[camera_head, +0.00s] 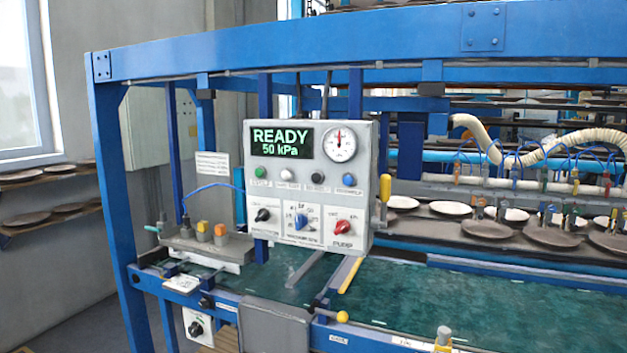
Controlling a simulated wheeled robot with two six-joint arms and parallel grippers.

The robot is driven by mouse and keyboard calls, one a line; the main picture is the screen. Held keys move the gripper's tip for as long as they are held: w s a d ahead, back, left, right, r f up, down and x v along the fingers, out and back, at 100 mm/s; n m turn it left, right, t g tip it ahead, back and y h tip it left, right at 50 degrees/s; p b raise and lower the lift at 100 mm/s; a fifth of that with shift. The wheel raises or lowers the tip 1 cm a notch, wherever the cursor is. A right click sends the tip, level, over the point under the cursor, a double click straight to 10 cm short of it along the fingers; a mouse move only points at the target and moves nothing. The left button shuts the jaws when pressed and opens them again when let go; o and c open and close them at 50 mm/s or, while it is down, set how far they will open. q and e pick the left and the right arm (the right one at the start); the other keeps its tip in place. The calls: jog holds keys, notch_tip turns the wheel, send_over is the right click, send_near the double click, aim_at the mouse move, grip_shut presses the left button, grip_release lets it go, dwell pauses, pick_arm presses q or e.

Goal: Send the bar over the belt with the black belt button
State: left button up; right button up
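A white control panel (250,200) hangs from the blue frame. Its screen (282,144) reads READY, 50 kPa. Below the screen is a row of buttons: green (262,172), white (286,176), black (318,176) and blue (349,180). Their labels are too small to read surely. A long pale bar (590,188) with several coloured fittings and blue hoses hangs at the right, over round plates (487,229) on a dark belt (440,240). Neither of my grippers is in view.
Knobs in black (262,215), blue (300,222) and red (342,227) sit low on the panel. A yellow-handled lever (385,188) is at its right edge. A green wet-looking surface (440,295) lies below. A blue beam (350,42) crosses above. Yellow-knobbed fittings (443,338) stand in front.

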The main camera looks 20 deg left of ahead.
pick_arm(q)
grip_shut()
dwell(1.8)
